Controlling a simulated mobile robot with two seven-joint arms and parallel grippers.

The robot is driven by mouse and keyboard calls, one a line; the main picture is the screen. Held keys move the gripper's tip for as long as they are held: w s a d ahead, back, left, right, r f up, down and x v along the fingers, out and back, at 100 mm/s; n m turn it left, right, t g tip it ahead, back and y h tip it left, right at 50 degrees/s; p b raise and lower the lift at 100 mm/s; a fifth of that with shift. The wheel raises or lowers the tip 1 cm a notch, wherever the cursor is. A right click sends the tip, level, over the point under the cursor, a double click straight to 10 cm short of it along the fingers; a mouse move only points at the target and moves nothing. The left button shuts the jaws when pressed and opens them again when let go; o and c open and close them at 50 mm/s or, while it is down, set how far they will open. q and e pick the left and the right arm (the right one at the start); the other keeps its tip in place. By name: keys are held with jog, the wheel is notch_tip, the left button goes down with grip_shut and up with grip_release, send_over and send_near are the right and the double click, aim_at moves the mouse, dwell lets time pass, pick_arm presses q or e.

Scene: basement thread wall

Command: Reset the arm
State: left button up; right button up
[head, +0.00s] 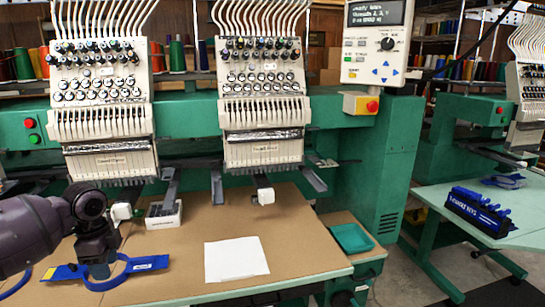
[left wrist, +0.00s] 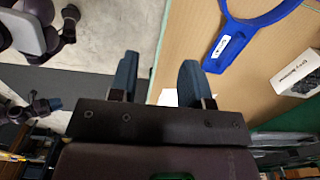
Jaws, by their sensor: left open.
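My left arm comes in from the left in the head view. My left gripper (head: 98,270) points down over the left part of the brown tabletop (head: 290,225), above or at a blue hoop (head: 148,264); I cannot tell if they touch. In the left wrist view the two dark fingers of the left gripper (left wrist: 158,75) are spread apart, with nothing seen between them. A blue hoop (left wrist: 225,47) lies on the table to the right of the fingers there.
A small box (head: 163,214) and a white sheet (head: 236,260) lie on the table. A teal tray (head: 351,238) is at right. The embroidery heads (head: 262,100) and their arms stand behind. A second green machine table (head: 470,205) is at far right, beyond a floor gap.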

pick_arm(q)
jog(key=w+d+r+n+t+h, duration=0.1)
jog(key=w+d+r+n+t, duration=0.25)
jog(key=w+d+t, duration=0.4)
jog(key=s+d+f+n+t+h, duration=0.1)
jog(key=s+d+f+t+h, duration=0.4)
jog(key=d, duration=0.3)
jog(key=s+a+f+n+y, duration=0.1)
jog(key=s+f+n+y, duration=0.1)
jog(key=s+f, duration=0.5)
jog(key=s+a+f+n+g+y, duration=0.1)
jog(key=s+f+n, duration=0.3)
jog(key=s+f, duration=0.4)
jog(key=s+a+f+n+y, duration=0.2)
jog(key=s+f, duration=0.6)
jog(key=s, duration=1)
jog(key=shift+a+n+y, duration=0.15)
jog(key=shift+n+y, duration=0.45)
jog(key=shift+n, duration=0.35)
jog(key=shift+g, duration=0.25)
